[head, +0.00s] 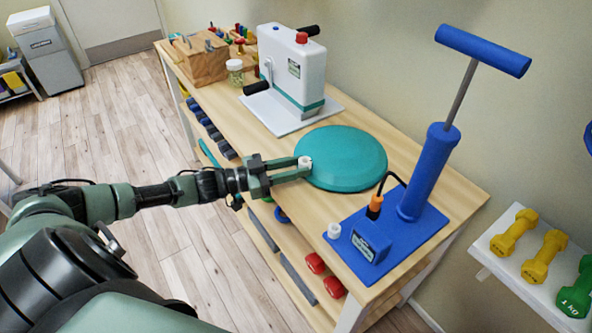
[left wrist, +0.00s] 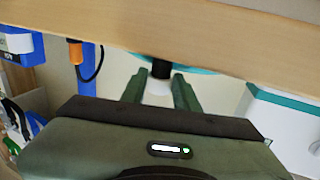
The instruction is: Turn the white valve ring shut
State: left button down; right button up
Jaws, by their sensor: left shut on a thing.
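The white valve ring (head: 305,161) is at the near-left rim of a round teal cushion (head: 346,158) lying on the wooden table. My left gripper (head: 306,167) reaches in from the left at the cushion's edge, its green fingers shut on the ring. In the left wrist view, the white ring (left wrist: 158,91) is between the fingers (left wrist: 159,86), with a short black stem (left wrist: 162,69) beyond it towards the cushion. The fingers partly hide the ring, so its turn angle cannot be told. My right gripper is not in view.
On the table (head: 453,188), a blue hand pump (head: 424,172) stands on a blue base right of the cushion, with a small white cap (head: 334,230) nearby. A white crank device (head: 291,70) stands behind. Dumbbells (head: 545,256) lie on a shelf at right.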

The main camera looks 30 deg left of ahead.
pick_arm(q)
jog(key=c, duration=1.1)
grip_release()
jog(key=shift+o, duration=0.2)
jog(key=v, duration=0.8)
jog(key=shift+w, duration=0.1)
